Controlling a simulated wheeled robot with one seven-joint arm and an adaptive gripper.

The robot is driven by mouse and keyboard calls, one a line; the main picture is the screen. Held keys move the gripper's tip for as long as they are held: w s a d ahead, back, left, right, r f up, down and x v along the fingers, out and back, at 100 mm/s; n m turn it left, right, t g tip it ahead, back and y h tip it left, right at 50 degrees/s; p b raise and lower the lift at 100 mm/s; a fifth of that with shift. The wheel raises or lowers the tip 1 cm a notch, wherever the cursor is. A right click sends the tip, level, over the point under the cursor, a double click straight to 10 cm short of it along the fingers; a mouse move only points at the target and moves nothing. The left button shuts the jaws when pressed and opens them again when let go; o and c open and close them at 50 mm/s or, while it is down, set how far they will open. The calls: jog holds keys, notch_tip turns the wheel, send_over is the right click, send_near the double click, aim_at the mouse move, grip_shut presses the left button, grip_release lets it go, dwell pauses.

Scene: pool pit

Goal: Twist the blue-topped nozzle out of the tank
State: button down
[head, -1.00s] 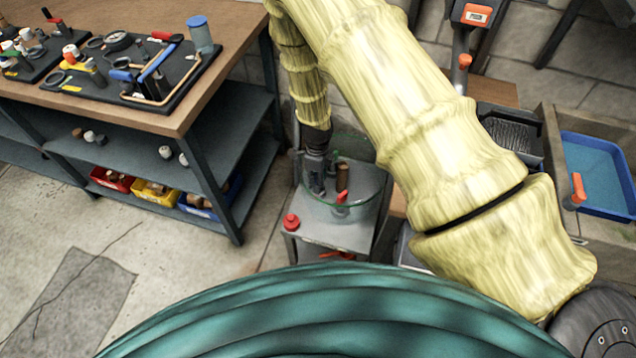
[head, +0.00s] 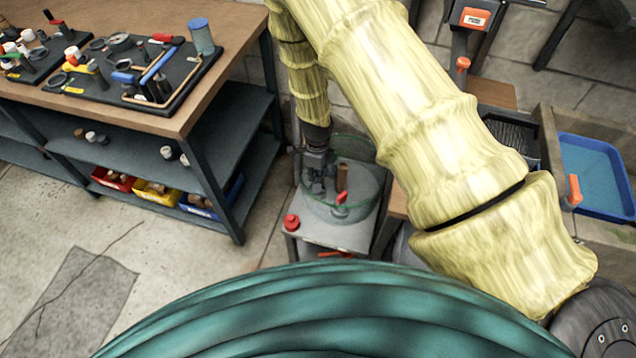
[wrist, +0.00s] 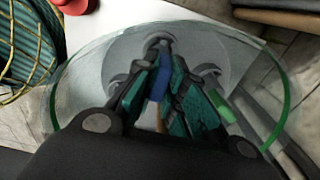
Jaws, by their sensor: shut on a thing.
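The tank (head: 372,212) is a round clear glass vessel with a green rim, on a grey stand. My gripper (head: 318,182) points down into its left side in the head view. In the wrist view the glass tank (wrist: 60,85) surrounds my dark fingers with teal pads. The blue top of the nozzle (wrist: 157,84) shows between the pads, and my gripper is shut on it. The nozzle's lower part is hidden by the fingers. In the head view the nozzle cannot be made out.
A brown upright piece (head: 342,178) and a red lever (head: 341,198) show at the tank. A red knob (head: 291,222) sits on the stand's front left corner. A workbench (head: 240,60) with tools stands left. A blue tray (head: 600,180) lies right. Floor between bench and stand is clear.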

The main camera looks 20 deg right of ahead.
jog(key=shift+r+p, duration=1.25)
jog(key=shift+r, duration=0.45)
notch_tip(320, 180, up, 13)
jog(key=p, duration=0.9)
jog(key=shift+p, duration=0.35)
jog(key=shift+f, duration=0.1)
